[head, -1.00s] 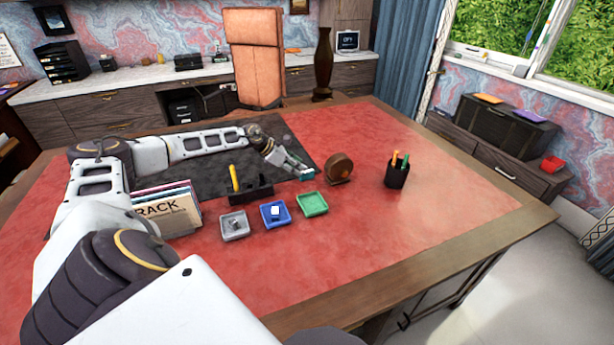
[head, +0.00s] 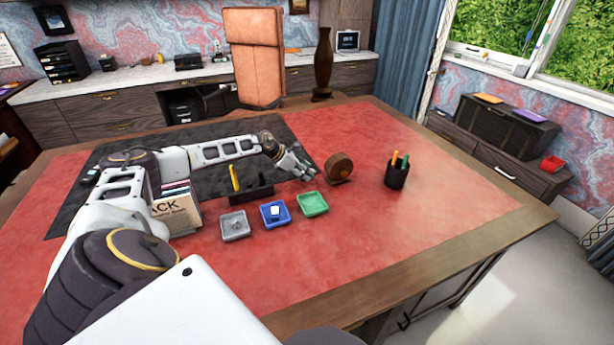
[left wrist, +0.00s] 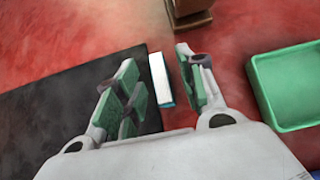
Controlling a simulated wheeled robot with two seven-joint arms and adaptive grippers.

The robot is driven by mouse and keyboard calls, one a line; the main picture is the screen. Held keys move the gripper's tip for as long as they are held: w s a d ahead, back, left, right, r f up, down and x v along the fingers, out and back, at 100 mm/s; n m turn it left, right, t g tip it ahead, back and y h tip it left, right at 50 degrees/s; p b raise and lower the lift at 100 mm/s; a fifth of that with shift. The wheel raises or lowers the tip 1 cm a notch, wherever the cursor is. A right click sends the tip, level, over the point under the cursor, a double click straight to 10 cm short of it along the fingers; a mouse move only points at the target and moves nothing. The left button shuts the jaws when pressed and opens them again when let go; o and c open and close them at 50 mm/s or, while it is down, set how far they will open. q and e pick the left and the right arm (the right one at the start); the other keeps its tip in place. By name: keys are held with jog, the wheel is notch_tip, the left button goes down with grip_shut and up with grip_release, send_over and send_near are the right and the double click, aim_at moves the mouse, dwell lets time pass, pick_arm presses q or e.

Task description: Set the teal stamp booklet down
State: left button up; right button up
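The teal stamp booklet (left wrist: 161,80) shows in the left wrist view as a small block with a white top and a teal edge. It appears to rest on the desk at the border of the dark mat (left wrist: 50,115) and the red leather. My left gripper (left wrist: 158,84) is open around it, with a gap between the booklet and each finger. In the head view my left gripper (head: 300,168) is low over the desk, and I cannot make out the booklet there. My right gripper is not in view.
A green tray (head: 313,204), blue tray (head: 275,214) and grey tray (head: 234,226) stand in front of the gripper. A round wooden object (head: 339,167) is close to its right. A pen cup (head: 396,174) stands further right. Red leather (head: 450,200) beyond is clear.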

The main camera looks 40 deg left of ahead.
pick_arm(q)
jog(key=shift+c, duration=0.5)
grip_shut()
notch_tip(320, 180, up, 28)
jog(key=p, duration=0.1)
jog(key=shift+p, duration=0.35)
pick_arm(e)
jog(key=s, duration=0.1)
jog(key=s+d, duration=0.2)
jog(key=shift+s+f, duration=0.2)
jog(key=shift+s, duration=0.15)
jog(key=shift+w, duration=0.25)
